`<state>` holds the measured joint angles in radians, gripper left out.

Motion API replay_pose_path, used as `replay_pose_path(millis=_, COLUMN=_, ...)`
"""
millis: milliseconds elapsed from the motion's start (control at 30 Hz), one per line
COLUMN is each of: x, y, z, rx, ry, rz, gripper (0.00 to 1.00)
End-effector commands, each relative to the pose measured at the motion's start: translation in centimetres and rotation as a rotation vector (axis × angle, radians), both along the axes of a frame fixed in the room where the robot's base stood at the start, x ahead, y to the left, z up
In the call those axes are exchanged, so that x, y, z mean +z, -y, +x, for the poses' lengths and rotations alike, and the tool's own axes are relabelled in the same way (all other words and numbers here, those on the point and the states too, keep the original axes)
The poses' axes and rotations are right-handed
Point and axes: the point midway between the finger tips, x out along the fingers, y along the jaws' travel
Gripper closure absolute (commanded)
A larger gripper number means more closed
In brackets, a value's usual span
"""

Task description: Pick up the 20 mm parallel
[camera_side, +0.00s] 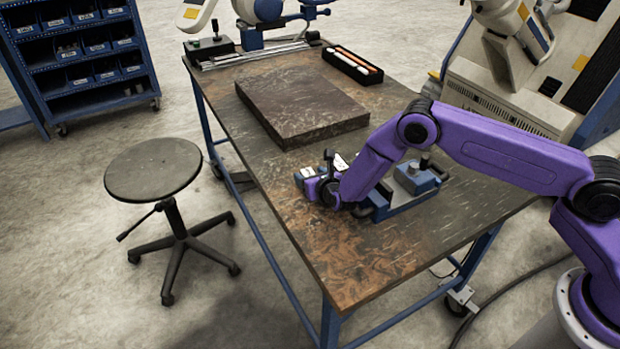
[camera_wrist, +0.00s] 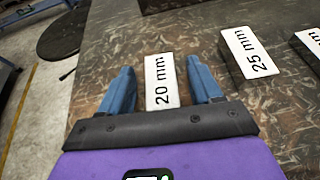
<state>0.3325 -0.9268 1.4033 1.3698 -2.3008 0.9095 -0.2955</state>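The 20 mm parallel (camera_wrist: 162,82) is a block with a white top label reading "20 mm". It lies on the worn brown table top in the wrist view. My gripper (camera_wrist: 160,70) has its two blue fingers apart, one on each side of this block, with a narrow gap seeming to show on both sides. The near end of the block is hidden behind the dark gripper body. In the side view my gripper (camera_side: 318,188) is low over the table, among small white-labelled blocks, and I cannot tell there which is the 20 mm one.
The 25 mm block (camera_wrist: 249,53) lies to the right, and another labelled block (camera_wrist: 312,42) is cut off at the edge. A blue fixture (camera_side: 414,180) stands close to my gripper. A dark surface plate (camera_side: 300,100) lies behind. The table's front corner is clear.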

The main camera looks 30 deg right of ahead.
Motion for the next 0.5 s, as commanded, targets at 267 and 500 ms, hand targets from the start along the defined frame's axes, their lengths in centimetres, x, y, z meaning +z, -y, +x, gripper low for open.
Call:
replay_pose_path(millis=267, x=0.16, y=-0.01, z=0.07, rx=-0.001, ry=0.004, rz=0.001, gripper=1.0)
replay_pose_path(millis=500, x=0.32, y=-0.02, z=0.07, rx=-0.001, ry=0.004, rz=0.001, gripper=1.0)
